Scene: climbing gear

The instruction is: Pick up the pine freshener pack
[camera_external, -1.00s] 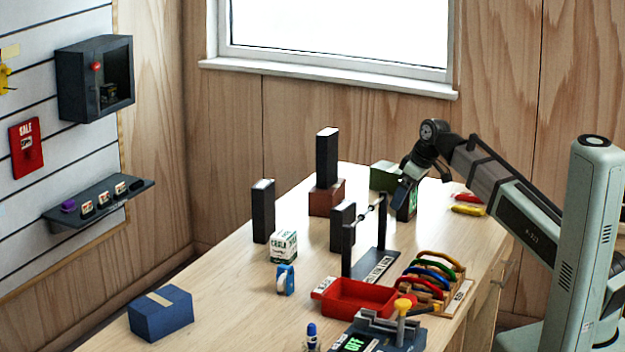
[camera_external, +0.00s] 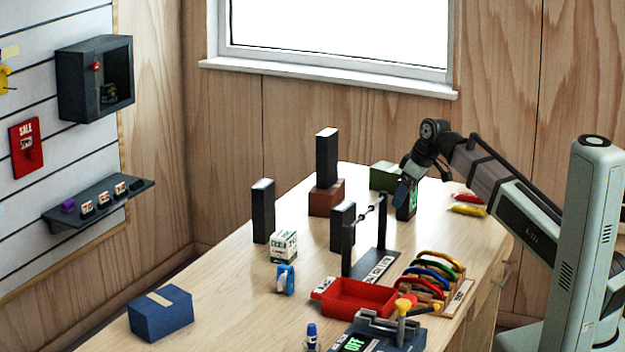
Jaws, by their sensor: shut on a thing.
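A small dark pack with green on its face (camera_external: 412,202), which looks like the pine freshener pack, stands at the far right part of the table. My gripper (camera_external: 404,192) points down at the pack's upper left side and is shut on it. The fingers partly cover the pack, and its label is too small to read. I cannot tell whether its bottom touches the table.
A green box (camera_external: 385,176) is just behind the pack. Red and yellow packets (camera_external: 467,209) lie to its right. A black rack with a bar (camera_external: 381,245) stands in front, with dark upright blocks (camera_external: 343,226) to the left.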

